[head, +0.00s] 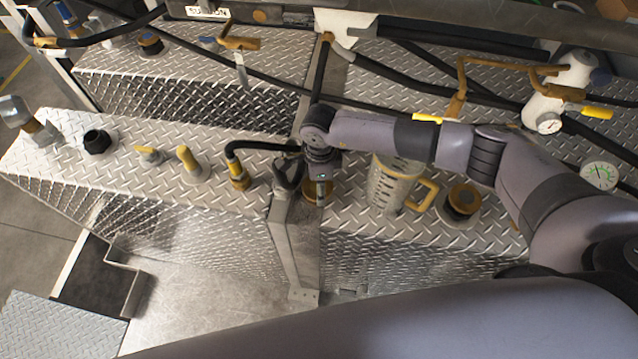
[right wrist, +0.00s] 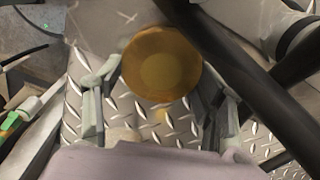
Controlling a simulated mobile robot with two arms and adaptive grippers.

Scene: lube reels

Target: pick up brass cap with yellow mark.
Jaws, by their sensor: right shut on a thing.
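The brass cap (right wrist: 162,63) is a round brass disc with a yellower round centre in the right wrist view. My right gripper (right wrist: 164,78) has one finger on each side of it and is shut on it. In the head view my right gripper (head: 319,192) points down at the diamond-plate top just right of a metal post. The brass cap (head: 312,194) shows there only in part, behind the fingers. My left gripper is not in view.
A perforated metal jug (head: 391,187) with a yellow handle and a dark-and-brass cap (head: 463,200) stand right of the gripper. Left are a yellow fitting with a black hose (head: 238,177), other yellow fittings and a black cap (head: 97,141). Black hoses cross behind.

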